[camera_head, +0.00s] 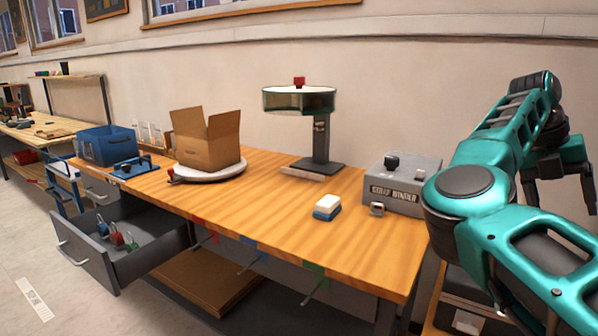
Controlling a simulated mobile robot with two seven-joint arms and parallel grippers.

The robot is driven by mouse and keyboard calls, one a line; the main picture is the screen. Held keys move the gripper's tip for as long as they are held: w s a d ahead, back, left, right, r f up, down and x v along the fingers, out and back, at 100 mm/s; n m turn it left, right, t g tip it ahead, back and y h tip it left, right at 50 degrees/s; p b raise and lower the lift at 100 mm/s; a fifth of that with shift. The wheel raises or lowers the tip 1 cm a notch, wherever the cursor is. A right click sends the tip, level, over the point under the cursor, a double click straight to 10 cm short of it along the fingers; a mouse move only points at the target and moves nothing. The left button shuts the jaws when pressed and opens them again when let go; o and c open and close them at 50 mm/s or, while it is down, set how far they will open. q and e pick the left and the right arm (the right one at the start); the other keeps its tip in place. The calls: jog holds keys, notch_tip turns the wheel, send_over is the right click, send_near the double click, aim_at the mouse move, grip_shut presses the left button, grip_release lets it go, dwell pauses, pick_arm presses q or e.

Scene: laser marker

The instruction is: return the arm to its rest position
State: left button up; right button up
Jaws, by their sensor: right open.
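My right arm (485,195) is teal and black and fills the right side of the head view. It is bent, with its forearm rising toward the back and its elbow by the right end of the wooden workbench (270,215). My right gripper (562,186) is dark, hangs downward near the right edge of the view, and is open. I see nothing between its fingers. It is to the right of the bench, apart from the things on it. My left arm and left gripper are not in view.
A grey box with knobs (403,185) stands close to my right arm. A grey drawer (85,262) is pulled out.

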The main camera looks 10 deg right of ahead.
jog(key=s+d+g+h, duration=0.4)
jog(key=s+d+h, duration=0.2)
jog(key=d+h, duration=0.15)
notch_tip(320, 180, up, 5)
jog(key=n+h+p, duration=0.1)
jog(key=n+h, duration=0.3)
jog(key=h, duration=0.4)
jog(key=w+a+f+n+t+y+p, duration=0.1)
jog(key=w+a+f+n+t+y, duration=0.4)
jog(key=n+t, duration=0.55)
jog(key=w+a+f+n+t+y, duration=0.1)
jog(key=w+a+f+n+t, duration=0.15)
jog(key=a+n+t, duration=0.6)
jog(key=w+a+f+n+t+y+p, duration=0.1)
jog(key=w+a+f+n+t+y, duration=0.3)
jog(key=n+t, duration=0.75)
jog(key=s+a+f+n+g+y, duration=0.2)
jog(key=a+f+n+y, duration=0.25)
jog(key=a+f, duration=0.2)
jog(key=s+a+f+n+g+y, duration=0.2)
jog(key=a+f+n+g+y, duration=0.15)
jog(key=a+f+n, duration=0.35)
jog(key=s+a+f+n+g+y, duration=0.1)
jog(key=s+a+f+g+y, duration=0.1)
jog(key=s+a+f, duration=0.3)
jog(key=s+a+f+n+g+y, duration=0.2)
jog(key=s+a+f+g, duration=0.3)
jog(key=s+f, duration=0.6)
jog(key=shift+s+p, duration=0.35)
jog(key=shift+s, duration=0.4)
